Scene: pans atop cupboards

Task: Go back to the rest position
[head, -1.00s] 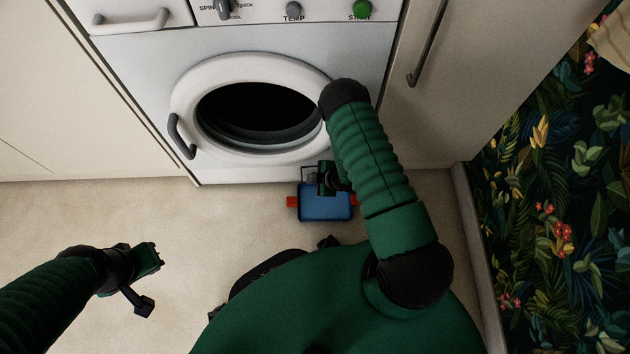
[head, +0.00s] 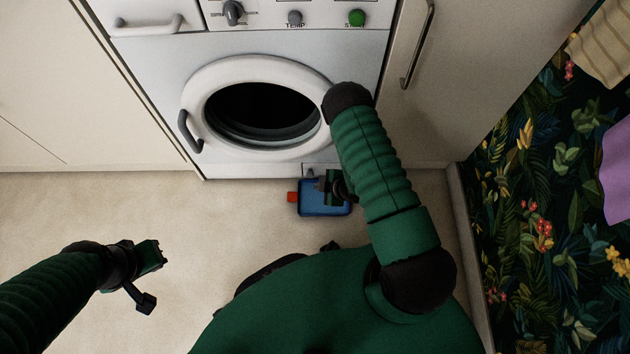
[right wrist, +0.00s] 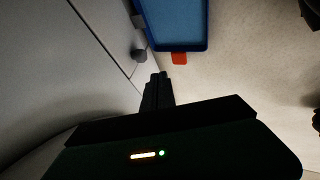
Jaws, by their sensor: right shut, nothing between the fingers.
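My right gripper (head: 328,187) hangs low in front of the washing machine, at the end of my bent right arm. It overlaps the right part of a blue tray in the head view. In the right wrist view its fingers (right wrist: 158,88) are together with nothing between them, and the tray lies beyond the tips. My left gripper (head: 158,256) is over bare floor at lower left, with nothing seen in it. Its finger gap is too small to make out.
A cupboard (head: 455,90) stands to the right. Bare floor (head: 130,210) is free at left.

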